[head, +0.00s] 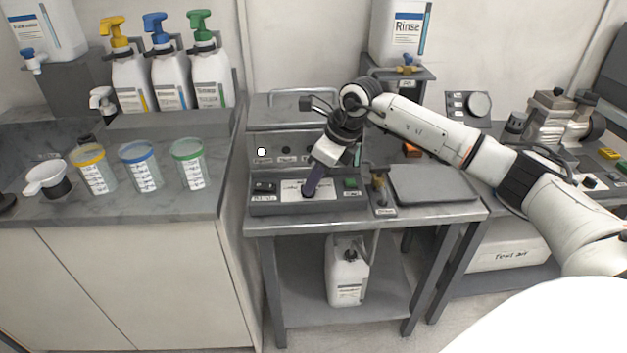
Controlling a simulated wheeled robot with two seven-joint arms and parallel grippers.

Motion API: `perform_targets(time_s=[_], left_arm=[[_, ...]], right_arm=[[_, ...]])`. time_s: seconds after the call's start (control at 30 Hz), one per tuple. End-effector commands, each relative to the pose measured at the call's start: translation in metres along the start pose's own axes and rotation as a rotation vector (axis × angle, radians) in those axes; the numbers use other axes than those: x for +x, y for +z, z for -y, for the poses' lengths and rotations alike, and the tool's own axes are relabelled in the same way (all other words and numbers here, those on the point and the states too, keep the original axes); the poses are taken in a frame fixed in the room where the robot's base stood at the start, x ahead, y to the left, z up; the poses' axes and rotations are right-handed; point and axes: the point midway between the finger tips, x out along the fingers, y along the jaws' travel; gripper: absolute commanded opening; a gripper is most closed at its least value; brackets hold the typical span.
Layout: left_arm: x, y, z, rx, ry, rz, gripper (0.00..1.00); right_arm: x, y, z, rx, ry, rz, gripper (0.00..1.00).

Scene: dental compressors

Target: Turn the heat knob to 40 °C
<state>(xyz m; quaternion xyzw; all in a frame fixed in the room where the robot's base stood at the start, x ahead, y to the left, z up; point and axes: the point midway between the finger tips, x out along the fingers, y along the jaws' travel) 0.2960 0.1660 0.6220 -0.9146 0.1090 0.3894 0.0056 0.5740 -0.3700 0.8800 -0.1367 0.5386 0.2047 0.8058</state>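A grey bench unit (290,208) stands on the middle table, with a sloped front panel. The panel has a black switch (265,187) at left, a pale label plate (292,188) in the middle and a green button (350,183) at right. My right gripper (309,190) comes down from above, its dark fingers tilted, with tips at the label plate. A knob under the tips is hidden or too small to make out, so I cannot tell whether they hold or touch it. The plate's writing is unreadable. My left gripper is out of view.
A raised back panel (275,146) with a white round dial (261,152) stands behind. Right of the unit are a small brass-coloured valve (379,183) and a flat grey plate (433,184). Lidded cups (141,166) and pump bottles (168,80) stand on the left counter.

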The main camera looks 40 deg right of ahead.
Motion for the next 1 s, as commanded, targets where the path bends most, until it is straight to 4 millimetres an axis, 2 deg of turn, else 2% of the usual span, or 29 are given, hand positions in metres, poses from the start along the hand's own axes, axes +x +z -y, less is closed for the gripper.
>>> perform_targets(time_s=[0.07, 0.47, 0.67, 1.0], left_arm=[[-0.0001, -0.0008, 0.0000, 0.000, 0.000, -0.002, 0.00], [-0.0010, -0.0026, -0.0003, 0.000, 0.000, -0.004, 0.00], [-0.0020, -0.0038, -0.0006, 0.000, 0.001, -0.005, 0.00], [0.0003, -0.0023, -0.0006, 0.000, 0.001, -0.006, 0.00]], right_arm=[[-0.0003, 0.0000, 0.0001, 0.000, 0.000, 0.000, 0.00], [-0.0009, 0.0002, -0.0004, 0.045, -0.020, 0.000, 0.00], [-0.0011, 0.0007, -0.0025, 0.153, -0.065, 0.001, 0.00], [0.0003, 0.0022, -0.0065, 0.438, -0.184, 0.002, 0.00]])
